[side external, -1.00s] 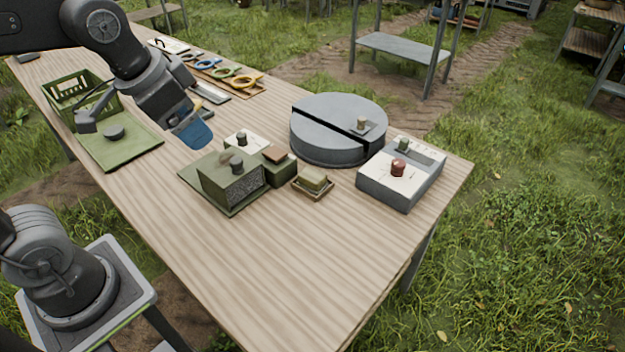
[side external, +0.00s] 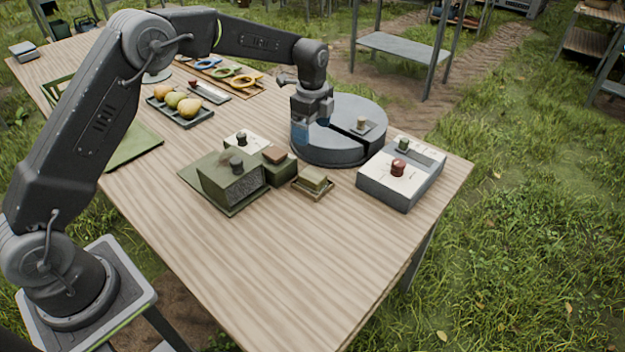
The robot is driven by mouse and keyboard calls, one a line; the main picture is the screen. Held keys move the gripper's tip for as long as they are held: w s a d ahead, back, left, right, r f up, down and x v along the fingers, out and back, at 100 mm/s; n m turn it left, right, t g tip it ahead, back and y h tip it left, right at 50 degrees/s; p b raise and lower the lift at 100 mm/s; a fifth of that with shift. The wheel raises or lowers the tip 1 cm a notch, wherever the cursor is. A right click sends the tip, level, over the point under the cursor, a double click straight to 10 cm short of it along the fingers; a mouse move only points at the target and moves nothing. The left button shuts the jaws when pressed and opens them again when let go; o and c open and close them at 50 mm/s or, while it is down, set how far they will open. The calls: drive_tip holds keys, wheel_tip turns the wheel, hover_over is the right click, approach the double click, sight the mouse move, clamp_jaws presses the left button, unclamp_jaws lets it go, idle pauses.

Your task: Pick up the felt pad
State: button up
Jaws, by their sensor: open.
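My gripper (side external: 302,138) points down over the left rim of the round grey drum, with blue at its fingertips. It is open, and I see nothing held in it. Which thing is the felt pad is not certain from this view. One candidate is a small olive-yellow block (side external: 313,178) lying in a little brown tray (side external: 312,193), to the right of the green boxes. Another is a thin brown pad (side external: 275,154) on top of a small green box (side external: 281,174). Both are in front of my gripper, nearer the camera, and apart from it.
The round grey drum (side external: 345,150) has a dark slot and a small knobbed piece on top. A grey box (side external: 388,190) with a red knob stands right. A larger green box (side external: 230,190) stands left. A tray of pears (side external: 196,122) lies behind. The front table is clear.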

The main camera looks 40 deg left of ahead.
hover_over(312, 174)
drive_tip(key=f, duration=0.9)
drive_tip(key=shift+w+a+f, duration=0.1)
drive_tip(key=shift+w+a, duration=0.1)
drive_tip(key=shift+w, duration=0.2)
drive_tip(key=f, duration=0.4)
drive_tip(key=shift+s+d, duration=0.25)
drive_tip(key=shift+s, duration=0.15)
drive_tip(key=shift+f, duration=0.6)
drive_tip(key=shift+c, duration=0.3)
drive_tip(key=c, duration=1)
drive_tip(key=shift+o, duration=0.2)
wheel_tip(312, 174, up, 10)
drive_tip(key=shift+r, duration=0.1)
